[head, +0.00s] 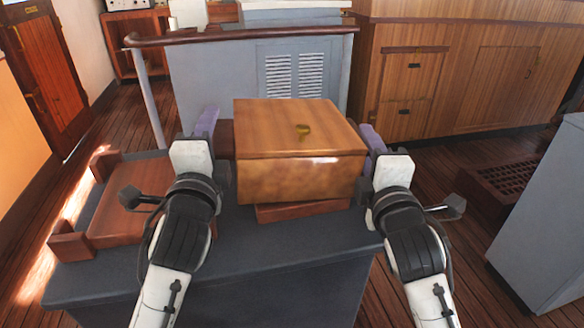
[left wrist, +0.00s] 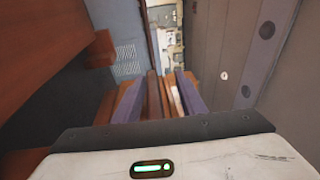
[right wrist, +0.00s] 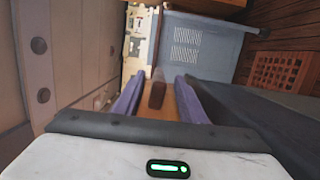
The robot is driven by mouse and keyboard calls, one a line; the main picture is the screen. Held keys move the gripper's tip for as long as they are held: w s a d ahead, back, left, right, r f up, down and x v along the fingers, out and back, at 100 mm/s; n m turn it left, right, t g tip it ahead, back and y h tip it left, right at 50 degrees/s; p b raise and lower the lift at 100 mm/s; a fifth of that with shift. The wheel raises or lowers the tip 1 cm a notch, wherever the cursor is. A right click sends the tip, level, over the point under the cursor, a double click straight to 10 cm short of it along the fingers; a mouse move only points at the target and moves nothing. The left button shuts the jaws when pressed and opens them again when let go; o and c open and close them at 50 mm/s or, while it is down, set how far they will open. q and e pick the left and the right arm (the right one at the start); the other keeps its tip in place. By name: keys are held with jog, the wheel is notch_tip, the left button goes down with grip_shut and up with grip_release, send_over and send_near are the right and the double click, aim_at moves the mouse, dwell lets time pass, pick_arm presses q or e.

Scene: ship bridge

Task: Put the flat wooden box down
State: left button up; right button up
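The flat wooden box (head: 300,180) is light brown with a small brass catch on its lid. In the head view it is roughly level between my two grippers, over the dark grey table (head: 230,262). Its underside is hidden, so I cannot tell if it touches the reddish wood below. My left gripper (head: 207,125) is at its left side; its purple fingers close around wood in the left wrist view (left wrist: 162,95). My right gripper (head: 370,140) is at its right side; the right wrist view (right wrist: 158,97) shows wood filling the space between its fingers.
A reddish wooden tray (head: 130,205) with raised end blocks lies on the table's left part. A reddish wooden block (head: 300,210) shows just under the box. A grey cabinet with vents (head: 215,80) and a rail stands behind. A grey console (head: 545,220) stands at right.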

pick_arm(q)
jog(key=shift+g, duration=0.6)
jog(key=f, duration=0.4)
jog(key=shift+s+d+f, duration=0.25)
jog(key=shift+s, duration=0.05)
pick_arm(e)
jog(key=shift+w+f, duration=0.15)
jog(key=shift+f, duration=0.1)
jog(key=shift+a+r, duration=0.15)
jog(key=shift+a, duration=0.05)
pick_arm(q)
jog(key=s+r+t, duration=0.1)
jog(key=s+r, duration=0.2)
jog(key=s, duration=0.4)
jog(key=shift+s+r, duration=0.2)
jog(key=shift+r, duration=0.2)
pick_arm(e)
jog(key=shift+d, duration=0.1)
jog(key=shift+o, duration=0.7)
jog(key=shift+r, duration=0.1)
pick_arm(q)
jog(key=shift+r, duration=0.15)
pick_arm(e)
jog(key=o, duration=0.7)
jog(key=shift+c, duration=0.2)
jog(key=s, duration=1.2)
jog(key=shift+s+d, duration=0.1)
jog(key=shift+d, duration=0.25)
